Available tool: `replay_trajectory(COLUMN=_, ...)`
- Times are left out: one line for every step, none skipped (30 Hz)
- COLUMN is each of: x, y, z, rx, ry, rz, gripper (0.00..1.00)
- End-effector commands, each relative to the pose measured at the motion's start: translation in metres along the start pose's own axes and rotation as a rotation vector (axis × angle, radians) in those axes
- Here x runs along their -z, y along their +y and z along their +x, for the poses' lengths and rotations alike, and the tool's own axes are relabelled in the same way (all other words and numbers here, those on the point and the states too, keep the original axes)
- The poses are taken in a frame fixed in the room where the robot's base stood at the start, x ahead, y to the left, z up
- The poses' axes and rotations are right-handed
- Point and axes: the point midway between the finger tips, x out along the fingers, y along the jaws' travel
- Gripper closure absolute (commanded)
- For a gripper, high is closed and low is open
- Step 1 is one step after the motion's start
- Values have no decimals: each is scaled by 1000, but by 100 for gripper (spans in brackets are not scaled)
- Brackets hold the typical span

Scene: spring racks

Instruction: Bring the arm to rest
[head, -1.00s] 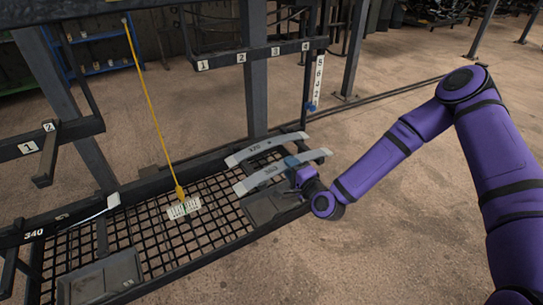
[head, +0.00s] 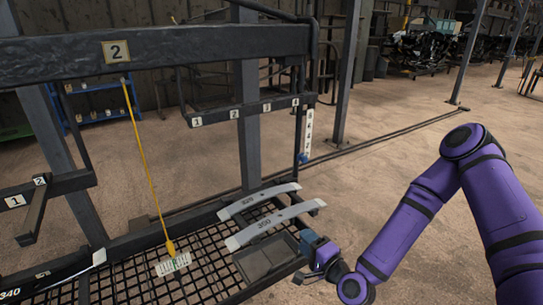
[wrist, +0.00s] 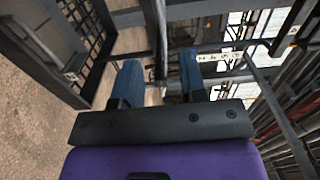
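My purple arm comes in from the right in the head view. My gripper (head: 312,240), with blue fingers, is above or beside the front right end of the mesh rack, close to a grey tray; the exact height is unclear. In the wrist view my gripper (wrist: 161,75) has its two blue fingers well apart, with only background showing between them. Two grey curved leaf springs, a far one (head: 245,204) and a near one (head: 262,229), lie side by side across the rack, left of the gripper and apart from it.
The grey tray (head: 262,262) sits on the mesh rack (head: 205,268). A yellow cord (head: 146,165) hangs to a white tag (head: 172,264). The floor (head: 390,165) behind and right is open.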

Motion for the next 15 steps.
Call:
replay_trajectory(x=1, y=-2, z=2, rx=-8, ry=-13, rz=-26, gripper=61)
replay_trajectory(x=2, y=-3, z=2, rx=-18, ry=-26, rz=-45, gripper=61)
replay_trajectory(x=3, y=-5, z=4, rx=-33, ry=-44, rz=-77, gripper=61)
replay_trajectory(x=4, y=-6, z=5, rx=-47, ry=-60, rz=-104, gripper=61)
replay_trajectory(x=6, y=-7, z=6, rx=-62, ry=-77, rz=-134, gripper=61)
replay_trajectory(x=8, y=-9, z=7, rx=-86, ry=-100, rz=-178, gripper=61)
replay_trajectory(x=10, y=-11, z=8, rx=-105, ry=-118, rz=-212, gripper=61)
replay_trajectory(x=12, y=-12, z=8, rx=-124, ry=-136, rz=-246, gripper=61)
replay_trajectory(x=14, y=-14, z=9, rx=-149, ry=-159, rz=-290, gripper=61)
replay_trajectory(x=16, y=-16, z=9, rx=-170, ry=-175, rz=-323, gripper=61)
replay_trajectory(x=19, y=-17, z=9, rx=-190, ry=-189, rz=-355, gripper=61)
replay_trajectory(x=23, y=-20, z=9, rx=-216, ry=-209, rz=-398, gripper=61)
replay_trajectory(x=26, y=-22, z=9, rx=-236, ry=-222, rz=-429, gripper=61)
replay_trajectory(x=29, y=-24, z=8, rx=-257, ry=-234, rz=-460, gripper=61)
replay_trajectory(x=33, y=-28, z=8, rx=-284, ry=-250, rz=-500, gripper=61)
